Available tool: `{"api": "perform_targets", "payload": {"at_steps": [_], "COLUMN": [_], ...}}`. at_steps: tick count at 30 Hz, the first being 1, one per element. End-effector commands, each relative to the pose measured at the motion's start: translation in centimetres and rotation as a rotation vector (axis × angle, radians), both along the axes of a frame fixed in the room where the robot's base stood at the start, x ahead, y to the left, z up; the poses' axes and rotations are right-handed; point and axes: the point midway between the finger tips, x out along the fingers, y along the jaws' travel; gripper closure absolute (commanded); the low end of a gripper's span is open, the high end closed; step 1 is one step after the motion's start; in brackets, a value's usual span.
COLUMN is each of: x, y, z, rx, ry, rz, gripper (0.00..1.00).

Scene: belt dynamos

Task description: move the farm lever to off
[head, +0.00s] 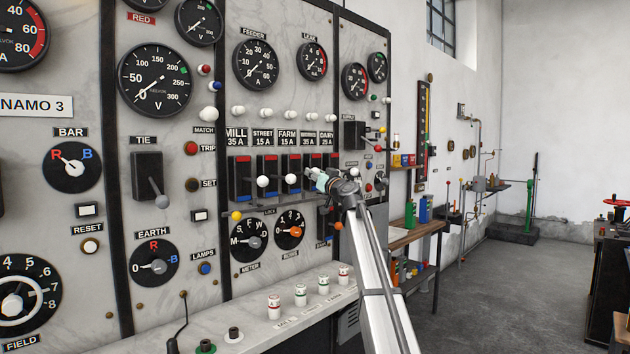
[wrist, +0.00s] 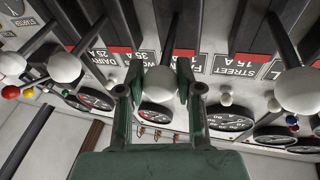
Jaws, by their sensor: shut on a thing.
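The farm lever is a dark arm with a white ball knob (wrist: 160,82). My gripper (wrist: 158,88) is shut on this knob, with one green finger on each side of it. The FARM 15 A label (head: 287,138) is above the lever. The lever stands out from the panel, but its exact angle is hard to tell.
The street lever's knob (head: 291,180) and the mill lever's knob (head: 263,181) are close by on the left. The works lever's knob (wrist: 65,66) is on the other side. Rotary dials (head: 290,230) sit below the levers, and a narrow ledge (head: 262,330) juts out underneath.

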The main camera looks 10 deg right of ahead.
Motion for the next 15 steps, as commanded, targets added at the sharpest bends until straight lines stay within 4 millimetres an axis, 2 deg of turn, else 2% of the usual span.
{"api": "perform_targets", "payload": {"at_steps": [1,15], "x": [0.01,0.04], "y": [0.03,0.06], "z": [-0.87,-1.22], "rx": [-0.004,-0.005], "ry": [0.002,0.004], "rz": [0.002,0.002], "gripper": [1.0,1.0]}}
